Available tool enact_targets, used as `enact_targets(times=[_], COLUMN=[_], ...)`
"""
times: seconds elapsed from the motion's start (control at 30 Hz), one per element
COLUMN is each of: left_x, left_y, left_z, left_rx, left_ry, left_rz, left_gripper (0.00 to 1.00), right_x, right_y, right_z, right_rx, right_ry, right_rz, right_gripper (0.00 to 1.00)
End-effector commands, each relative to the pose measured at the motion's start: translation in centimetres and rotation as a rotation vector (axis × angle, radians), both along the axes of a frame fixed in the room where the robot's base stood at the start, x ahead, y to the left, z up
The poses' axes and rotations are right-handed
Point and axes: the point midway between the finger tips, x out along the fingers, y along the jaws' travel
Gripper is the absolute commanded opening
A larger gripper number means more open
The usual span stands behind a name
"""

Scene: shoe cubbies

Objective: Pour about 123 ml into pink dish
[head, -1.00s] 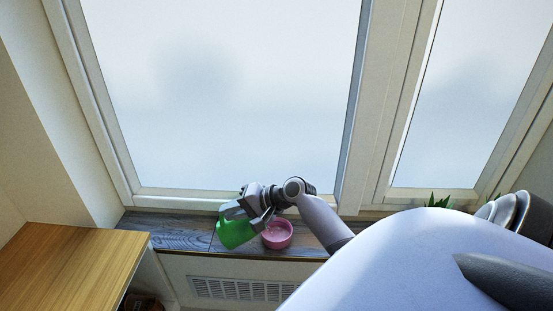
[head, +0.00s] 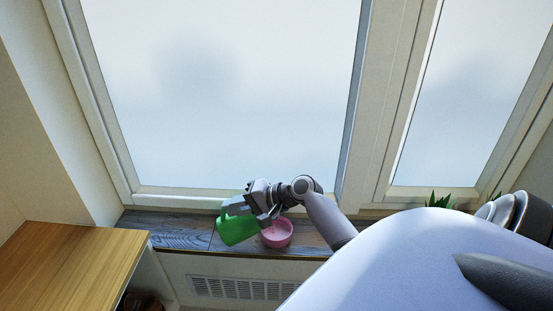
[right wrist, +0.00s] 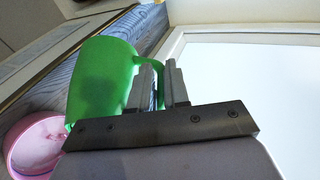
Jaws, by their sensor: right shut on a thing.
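A green jug (head: 236,230) with a handle is over the window sill, tilted, just left of the pink dish (head: 284,240). My right gripper (head: 236,206) is shut on the jug's handle. In the right wrist view the jug (right wrist: 103,75) has its handle between my gripper's fingers (right wrist: 161,80), and its lower left edge is close to the pink dish (right wrist: 35,140). The dish stands on the sill, partly cut off in that view. I cannot make out a stream or the liquid level. My left gripper is out of view.
The dark wooden window sill (head: 180,232) runs under a large frosted window (head: 230,90). A wooden cabinet top (head: 70,265) stands at the left. A vent grille (head: 240,288) is below the sill. A green plant (head: 440,201) shows at the right.

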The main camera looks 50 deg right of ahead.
Motion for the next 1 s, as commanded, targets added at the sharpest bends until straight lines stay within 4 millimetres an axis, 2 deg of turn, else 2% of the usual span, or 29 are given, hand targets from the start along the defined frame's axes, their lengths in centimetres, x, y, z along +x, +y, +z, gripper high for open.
enact_targets(times=[1.0], left_x=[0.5], left_y=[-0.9], left_z=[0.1], left_rx=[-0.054], left_ry=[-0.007], left_rz=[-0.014], left_gripper=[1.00], right_x=[-0.8], right_y=[-1.1], right_z=[0.7], right_rx=[0.072], right_ry=[-0.098], right_rz=[0.005], right_gripper=[0.00])
